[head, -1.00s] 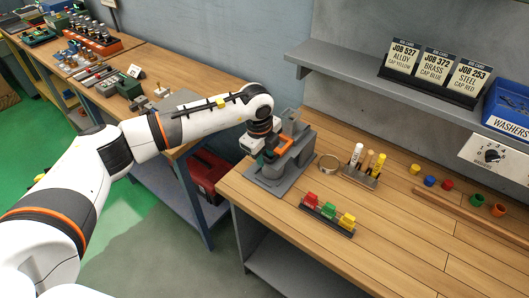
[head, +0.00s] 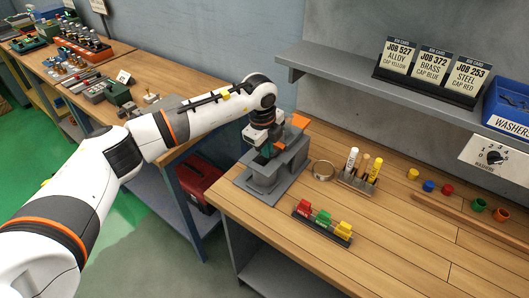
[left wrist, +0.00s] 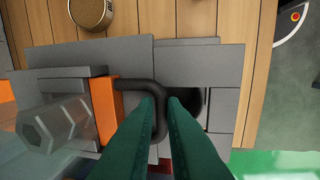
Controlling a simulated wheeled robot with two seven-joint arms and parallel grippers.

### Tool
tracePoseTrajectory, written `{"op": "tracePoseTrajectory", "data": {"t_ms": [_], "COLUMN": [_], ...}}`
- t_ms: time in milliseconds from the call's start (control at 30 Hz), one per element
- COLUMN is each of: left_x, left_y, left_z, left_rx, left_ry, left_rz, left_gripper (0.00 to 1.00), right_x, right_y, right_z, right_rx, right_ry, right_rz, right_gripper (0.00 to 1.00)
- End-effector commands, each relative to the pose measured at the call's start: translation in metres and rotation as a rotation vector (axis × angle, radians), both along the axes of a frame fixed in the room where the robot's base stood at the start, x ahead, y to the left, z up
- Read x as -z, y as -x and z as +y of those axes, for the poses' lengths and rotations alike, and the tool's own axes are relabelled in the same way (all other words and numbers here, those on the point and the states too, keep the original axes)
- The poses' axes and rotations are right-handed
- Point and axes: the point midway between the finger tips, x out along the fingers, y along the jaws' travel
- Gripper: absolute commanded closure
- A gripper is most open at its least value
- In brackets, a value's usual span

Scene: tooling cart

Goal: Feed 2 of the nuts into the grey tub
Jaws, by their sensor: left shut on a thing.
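My left gripper (head: 265,150) is at a grey block-shaped fixture (head: 262,182) on the near left end of the bench. In the left wrist view its green fingers (left wrist: 163,98) are shut on a black bent bar (left wrist: 138,86), which meets an orange block (left wrist: 106,108). An orange part (head: 298,121) also stands out beside the gripper in the head view. A grey hexagonal, see-through-looking piece (left wrist: 55,124) lies left of the fingers. I cannot make out separate nuts, nor tell which grey part is the tub. My right gripper is not in view.
A round tan-topped tin (head: 323,170) stands right of the fixture, close to it. A pen rack (head: 356,181) and a block with red, green and yellow pieces (head: 322,222) stand further right. A shelf (head: 345,74) overhangs the back. The front right bench is clear.

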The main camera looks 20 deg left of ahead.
Motion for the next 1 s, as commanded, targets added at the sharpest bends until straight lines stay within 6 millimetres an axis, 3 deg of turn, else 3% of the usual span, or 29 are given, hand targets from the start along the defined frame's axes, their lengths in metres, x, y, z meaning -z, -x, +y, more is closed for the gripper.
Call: {"op": "tracePoseTrajectory", "data": {"t_ms": [100,133,267,667,1000], "left_x": [-0.006,-0.006,-0.005,-0.013,-0.079], "left_y": [-0.002,-0.002,-0.002,0.001,0.01], "left_z": [-0.001,-0.001,-0.001,0.0,0.003], "left_rx": [0.002,0.002,0.001,0.001,0.002], "left_ry": [0.006,0.006,0.005,0.004,0.004], "left_rz": [-0.01,-0.01,-0.008,-0.004,-0.008], "left_gripper": [1.0,0.88,0.69,0.69,0.69], "right_x": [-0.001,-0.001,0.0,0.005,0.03], "right_y": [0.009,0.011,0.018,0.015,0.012], "right_z": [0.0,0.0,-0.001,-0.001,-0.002], "right_rx": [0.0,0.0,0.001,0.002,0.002], "right_ry": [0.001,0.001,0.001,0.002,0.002], "right_rz": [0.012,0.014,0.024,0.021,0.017], "right_gripper": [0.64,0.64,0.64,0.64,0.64]}}
